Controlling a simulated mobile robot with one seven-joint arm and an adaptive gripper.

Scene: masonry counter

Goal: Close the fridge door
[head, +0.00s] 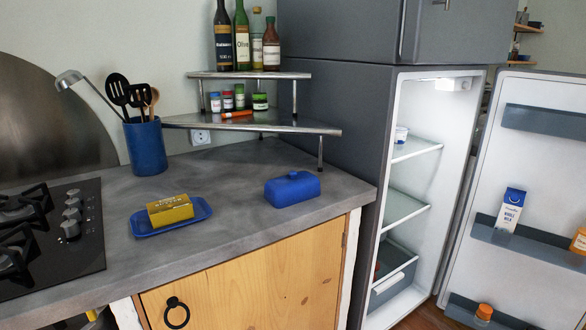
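The grey fridge (348,100) stands at the right end of the counter. Its lower compartment is open, showing a white interior with glass shelves (405,208) and a drawer (393,278). The fridge door (536,180) is swung wide open to the right, its inner side facing me and its right part cut off by the picture edge. Door bins (530,243) hold a milk carton (511,210) and an orange-capped bottle (484,312). My gripper is not in view.
The grey counter (235,225) holds a butter dish (171,213), its blue lid (292,189), a utensil crock (146,146) and a corner shelf (250,124) with bottles. A gas hob (52,235) is at left. Wooden floor (428,317) shows below the fridge opening.

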